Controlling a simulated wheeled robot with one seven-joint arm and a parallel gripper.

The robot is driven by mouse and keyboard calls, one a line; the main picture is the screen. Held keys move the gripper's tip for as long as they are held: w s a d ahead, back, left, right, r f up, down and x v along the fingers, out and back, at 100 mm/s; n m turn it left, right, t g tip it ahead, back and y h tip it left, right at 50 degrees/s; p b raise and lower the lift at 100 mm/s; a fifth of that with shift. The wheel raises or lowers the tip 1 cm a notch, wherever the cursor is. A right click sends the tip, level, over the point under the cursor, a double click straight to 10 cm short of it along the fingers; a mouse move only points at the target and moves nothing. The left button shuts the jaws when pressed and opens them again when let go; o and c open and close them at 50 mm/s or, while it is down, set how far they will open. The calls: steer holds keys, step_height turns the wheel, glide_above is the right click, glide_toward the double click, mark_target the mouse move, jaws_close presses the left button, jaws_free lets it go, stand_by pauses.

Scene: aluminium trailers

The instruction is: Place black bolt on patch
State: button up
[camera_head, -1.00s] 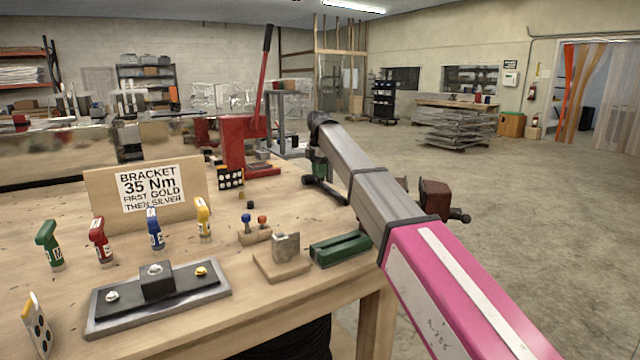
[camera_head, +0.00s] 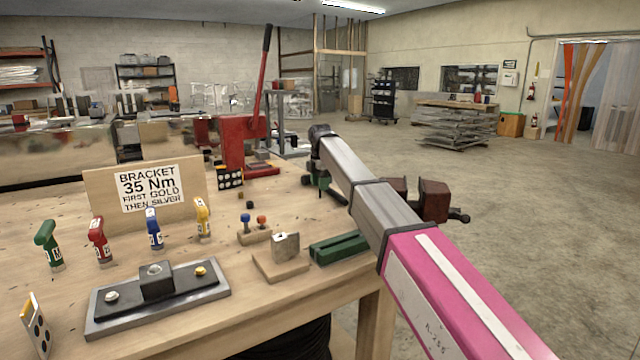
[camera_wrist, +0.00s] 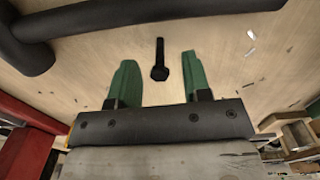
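The black bolt (camera_wrist: 160,62) shows in the wrist view against the wooden tabletop, its head nearer me and its shank pointing away. My gripper (camera_wrist: 158,68) is open, its two green fingers on either side of the bolt with a visible gap to each. I cannot tell how far above the bolt the fingertips are. In the head view my gripper (camera_head: 318,182) is low at the table's far right edge, and the bolt cannot be made out there. I cannot identify any patch in these frames.
A thick black bar (camera_wrist: 150,18) crosses beyond the fingers. In the head view, a red press (camera_head: 238,145), green block (camera_head: 338,246), wooden block with metal piece (camera_head: 281,262), bracket plate (camera_head: 158,287), sign (camera_head: 148,188) and several coloured tools stand on the table. A dark red vise (camera_head: 432,202) is behind my arm.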

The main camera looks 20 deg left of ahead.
steer(key=shift+r, duration=0.15)
step_height(320, 180, up, 12)
stand_by(0.6)
